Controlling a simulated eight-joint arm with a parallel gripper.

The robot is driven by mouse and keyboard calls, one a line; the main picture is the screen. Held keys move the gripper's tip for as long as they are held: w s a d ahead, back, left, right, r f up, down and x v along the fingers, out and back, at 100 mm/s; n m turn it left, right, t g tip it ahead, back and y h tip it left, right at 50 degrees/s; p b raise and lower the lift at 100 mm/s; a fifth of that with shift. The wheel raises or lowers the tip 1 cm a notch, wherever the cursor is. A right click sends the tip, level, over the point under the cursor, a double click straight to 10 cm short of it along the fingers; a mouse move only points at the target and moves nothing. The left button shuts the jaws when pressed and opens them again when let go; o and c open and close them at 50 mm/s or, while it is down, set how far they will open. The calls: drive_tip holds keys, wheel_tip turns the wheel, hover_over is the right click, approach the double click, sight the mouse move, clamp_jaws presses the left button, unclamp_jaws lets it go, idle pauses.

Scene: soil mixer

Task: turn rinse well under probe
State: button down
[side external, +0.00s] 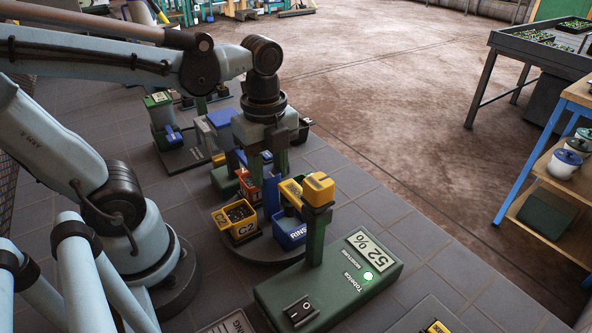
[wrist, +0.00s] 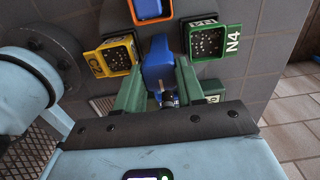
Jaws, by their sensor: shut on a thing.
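My gripper (side external: 268,168) points down over a dark round turntable (side external: 262,253). In the wrist view, its green fingers (wrist: 159,80) are shut on a blue upright handle (wrist: 157,60) at the turntable's middle. The blue handle (side external: 270,197) also shows in the side view. The blue rinse well (side external: 291,236) stands at the turntable's front right, close below the yellow probe arm (side external: 290,189). I cannot tell whether the probe tip is centred over it. The yellow C2 well (side external: 238,222) is to its left. An orange well (wrist: 150,10) and the green N4 well (wrist: 216,42) show in the wrist view.
The probe's green stand (side external: 316,238) rises from a green meter (side external: 350,268) reading 52 %. Other devices stand behind (side external: 178,140) and a partly seen one lies at the front (side external: 436,327). Grey tiles to the right are clear.

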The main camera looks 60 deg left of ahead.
drive_tip(key=c, duration=0.7)
unclamp_jaws()
wheel_tip(320, 180, up, 12)
drive_tip(key=shift+r, duration=0.1)
